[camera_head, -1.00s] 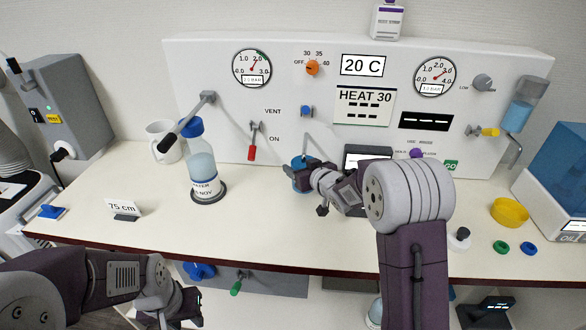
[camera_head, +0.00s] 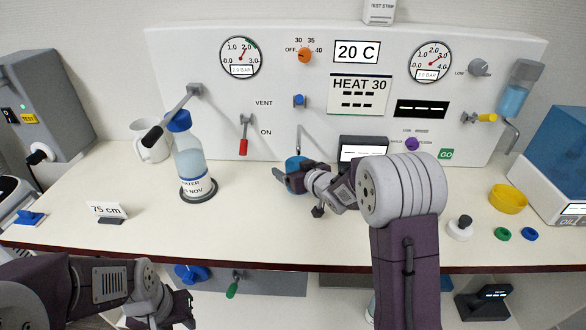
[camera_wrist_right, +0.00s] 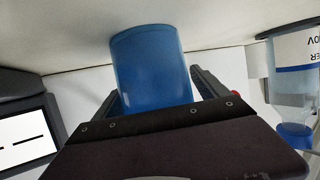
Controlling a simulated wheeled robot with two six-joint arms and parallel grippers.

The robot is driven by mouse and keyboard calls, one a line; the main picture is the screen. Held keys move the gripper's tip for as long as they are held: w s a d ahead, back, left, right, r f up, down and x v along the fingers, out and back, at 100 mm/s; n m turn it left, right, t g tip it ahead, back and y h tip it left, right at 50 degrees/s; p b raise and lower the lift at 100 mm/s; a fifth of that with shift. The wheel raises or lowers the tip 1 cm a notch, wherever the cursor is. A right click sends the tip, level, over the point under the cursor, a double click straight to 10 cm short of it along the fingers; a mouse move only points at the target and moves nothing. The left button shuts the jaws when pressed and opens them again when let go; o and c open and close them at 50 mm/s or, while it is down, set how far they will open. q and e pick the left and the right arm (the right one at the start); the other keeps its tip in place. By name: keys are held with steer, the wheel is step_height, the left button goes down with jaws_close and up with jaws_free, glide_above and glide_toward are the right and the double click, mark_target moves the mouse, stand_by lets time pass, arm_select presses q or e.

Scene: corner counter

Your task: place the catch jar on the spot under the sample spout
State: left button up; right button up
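The blue catch jar (camera_head: 293,162) stands on the counter by the white panel, partly hidden behind my right gripper (camera_head: 290,177). In the right wrist view the jar (camera_wrist_right: 150,65) sits between the two dark fingers, one on each side, close to its wall. I cannot tell whether the fingers press on it. A thin grey spout (camera_head: 301,138) comes down from the panel below a blue knob, just above the jar. The spot on the counter there is hidden. My left gripper (camera_head: 183,310) is low at the front left, below the counter edge, its fingers unclear.
A small dark display box (camera_head: 362,143) is right of the jar. A yellow dish (camera_head: 507,198) is at the right.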

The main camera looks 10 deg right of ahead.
steer(key=shift+s+d+r, duration=0.2)
steer(key=shift+r, duration=0.15)
steer(key=p+v, duration=0.1)
steer(key=v, duration=1)
steer(key=shift+s+p, duration=0.3)
